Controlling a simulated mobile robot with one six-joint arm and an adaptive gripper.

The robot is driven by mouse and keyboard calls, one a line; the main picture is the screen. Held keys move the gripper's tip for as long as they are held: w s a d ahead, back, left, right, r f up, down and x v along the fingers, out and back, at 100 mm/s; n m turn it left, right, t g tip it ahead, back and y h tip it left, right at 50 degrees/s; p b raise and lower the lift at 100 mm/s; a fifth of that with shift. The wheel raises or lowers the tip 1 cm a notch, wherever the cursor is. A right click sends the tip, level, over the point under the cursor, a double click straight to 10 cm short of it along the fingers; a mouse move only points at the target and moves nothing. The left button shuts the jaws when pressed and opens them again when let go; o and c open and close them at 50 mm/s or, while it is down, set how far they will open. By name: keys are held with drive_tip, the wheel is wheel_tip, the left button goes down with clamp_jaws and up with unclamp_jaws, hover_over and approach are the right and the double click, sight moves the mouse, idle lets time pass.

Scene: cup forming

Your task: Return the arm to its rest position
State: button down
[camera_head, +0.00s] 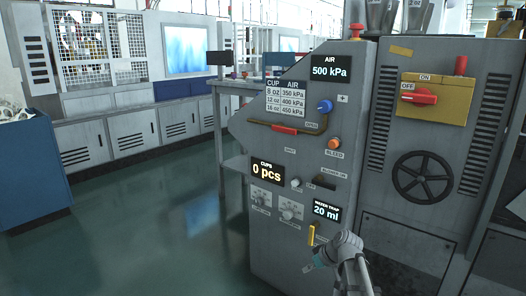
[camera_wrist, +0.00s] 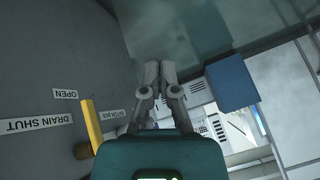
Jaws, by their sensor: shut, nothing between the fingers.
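My gripper (camera_wrist: 158,75) is shut and empty in the wrist view, its two fingers together over the floor. The yellow lever also stands at the left of the wrist view (camera_wrist: 92,122), beside the labels OPEN and DRAIN SHUT. The gripper is apart from the lever in the wrist view.
The machine's front carries a red-handled bar (camera_head: 285,129), a blue knob (camera_head: 325,106), a black handwheel (camera_head: 422,176) and a red switch (camera_head: 419,97). Displays read 500 kPa, 0 pcs and 20 ml. Open green floor (camera_head: 165,240) lies left; a blue bin (camera_head: 32,170) stands far left.

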drive_tip(key=s+d+r+m+g+h+p, duration=0.1)
drive_tip(key=s+r+m+g+h+p, duration=0.2)
drive_tip(key=s+p, duration=0.4)
drive_tip(key=s+d+r+m+h+p, duration=0.1)
drive_tip(key=s+r+m+h+p, duration=0.25)
drive_tip(key=s+r, duration=0.45)
wheel_tip(320, 180, up, 35)
drive_tip(key=s+p, duration=0.1)
drive_tip(key=p, duration=3.6)
drive_tip(key=shift+s+a+f+p, duration=0.15)
drive_tip(key=shift+p, duration=0.15)
